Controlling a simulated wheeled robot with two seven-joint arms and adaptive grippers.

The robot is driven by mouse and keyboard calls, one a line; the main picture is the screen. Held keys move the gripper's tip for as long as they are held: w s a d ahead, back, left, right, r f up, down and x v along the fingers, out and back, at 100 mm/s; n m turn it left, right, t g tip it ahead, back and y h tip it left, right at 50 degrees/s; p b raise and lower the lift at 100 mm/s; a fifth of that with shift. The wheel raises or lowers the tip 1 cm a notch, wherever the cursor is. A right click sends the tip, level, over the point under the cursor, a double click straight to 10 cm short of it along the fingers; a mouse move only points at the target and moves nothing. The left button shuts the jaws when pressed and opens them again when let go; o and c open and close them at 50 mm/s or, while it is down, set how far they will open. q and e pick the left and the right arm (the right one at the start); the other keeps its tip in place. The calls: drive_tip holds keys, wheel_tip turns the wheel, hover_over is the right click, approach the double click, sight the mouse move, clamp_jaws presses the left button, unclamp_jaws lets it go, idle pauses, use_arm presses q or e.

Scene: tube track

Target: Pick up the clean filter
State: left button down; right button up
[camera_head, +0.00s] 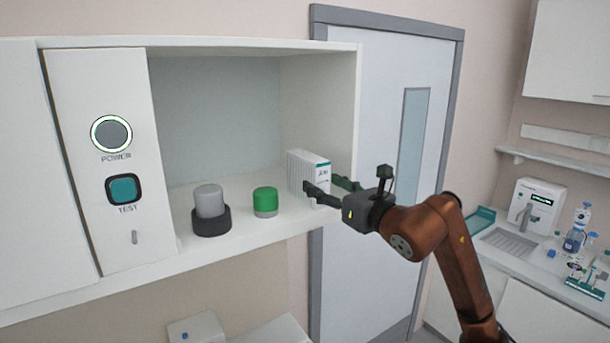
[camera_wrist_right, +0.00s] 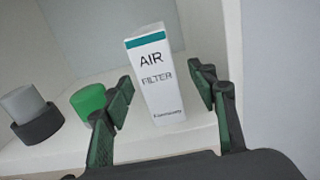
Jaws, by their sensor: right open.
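The clean filter (camera_head: 308,176) is a white box with a teal band, standing upright at the right end of the open shelf. In the right wrist view the box (camera_wrist_right: 155,85) reads "AIR FILTER" and stands between my open fingers. My right gripper (camera_head: 331,187) is open at the box, with one finger on either side of it. In the wrist view the right gripper (camera_wrist_right: 160,98) shows gaps between both fingers and the box. My left gripper is not in view.
A green-topped cylinder (camera_head: 265,201) stands left of the box, and a grey cylinder sits in a dark base (camera_head: 211,219) farther left. A panel with POWER and TEST buttons (camera_head: 123,189) is at the left. The shelf's side wall (camera_head: 343,130) is close on the right.

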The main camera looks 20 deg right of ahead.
sight(307, 177)
drive_tip(key=shift+w+a+r+p, duration=0.1)
drive_tip(key=shift+w+a+p, duration=0.15)
drive_tip(key=shift+w+p, duration=0.4)
drive_tip(key=w, duration=0.2)
drive_tip(key=w+p, duration=0.1)
drive_tip(key=shift+w+a+f, duration=0.15)
drive_tip(key=shift+w+f, duration=0.15)
drive_tip(key=shift+w, duration=0.35)
drive_tip(key=shift+a, duration=0.1)
drive_tip(key=shift+f, duration=0.1)
drive_tip(key=shift+c, duration=0.5)
drive_tip(key=c, duration=0.8)
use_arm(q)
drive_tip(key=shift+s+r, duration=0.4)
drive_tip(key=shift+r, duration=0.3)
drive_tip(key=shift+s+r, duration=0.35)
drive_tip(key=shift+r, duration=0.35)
use_arm(e)
drive_tip(key=c, duration=0.4)
